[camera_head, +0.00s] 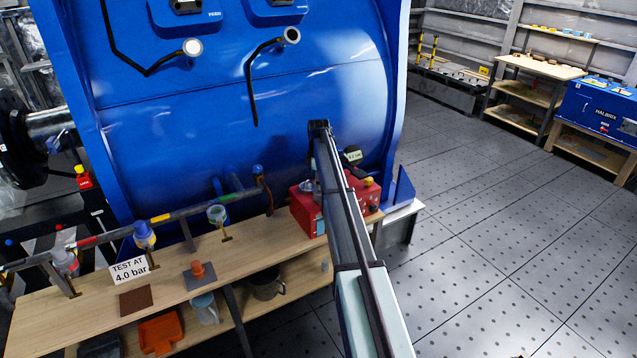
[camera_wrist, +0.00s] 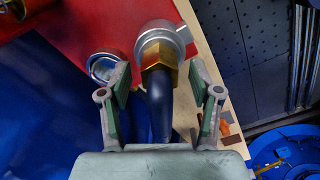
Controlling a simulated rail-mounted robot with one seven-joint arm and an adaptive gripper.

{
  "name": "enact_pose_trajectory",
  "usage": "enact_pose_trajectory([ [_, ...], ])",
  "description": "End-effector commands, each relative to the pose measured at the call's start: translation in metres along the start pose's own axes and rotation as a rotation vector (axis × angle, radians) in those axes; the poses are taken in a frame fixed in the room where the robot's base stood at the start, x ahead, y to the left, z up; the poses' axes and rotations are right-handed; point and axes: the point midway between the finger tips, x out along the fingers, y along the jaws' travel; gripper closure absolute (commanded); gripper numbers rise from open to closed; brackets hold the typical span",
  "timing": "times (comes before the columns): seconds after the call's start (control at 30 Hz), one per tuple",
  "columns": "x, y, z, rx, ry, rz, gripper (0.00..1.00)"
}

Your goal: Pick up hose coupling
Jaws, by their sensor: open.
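The hose coupling (camera_wrist: 159,48), a grey metal collar with a brass hex nut, sits on the end of a dark hose (camera_wrist: 158,105) in the wrist view. My gripper (camera_wrist: 160,88) is open, with one finger on each side of the hose and nut. The fingertips lie near the nut's level in the picture; I see no clear contact. In the head view my arm reaches over the bench toward the red box, and the gripper cannot be made out there. I cannot surely pick out the coupling in that view.
The red box (camera_head: 305,209) stands at the right end of the wooden bench (camera_head: 170,289), before the large blue tank (camera_head: 235,85). A clear-walled, ring-shaped fitting (camera_wrist: 103,68) is left of the coupling. An orange fitting (camera_head: 197,270) stands on the bench. The floor at right is clear.

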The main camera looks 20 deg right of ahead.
Motion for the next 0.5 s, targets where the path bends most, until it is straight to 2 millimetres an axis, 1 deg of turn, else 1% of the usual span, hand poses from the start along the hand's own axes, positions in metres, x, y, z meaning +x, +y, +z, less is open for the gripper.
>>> enact_pose_trajectory([
  [0.1,0.0076,-0.0005,0.0001,0.000,0.000,-0.001,0.36],
  [0.3,0.0091,-0.0002,0.0000,0.000,0.000,0.000,0.36],
  [0.33,0.0091,-0.0002,0.0001,0.000,0.000,0.000,0.44],
  [0.37,0.0091,-0.0002,0.0001,0.000,0.000,0.000,0.54],
  [0.4,0.0091,-0.0002,0.0001,0.000,0.000,0.000,0.68],
  [0.5,0.0091,-0.0002,0.0001,0.000,0.000,0.000,1.00],
])
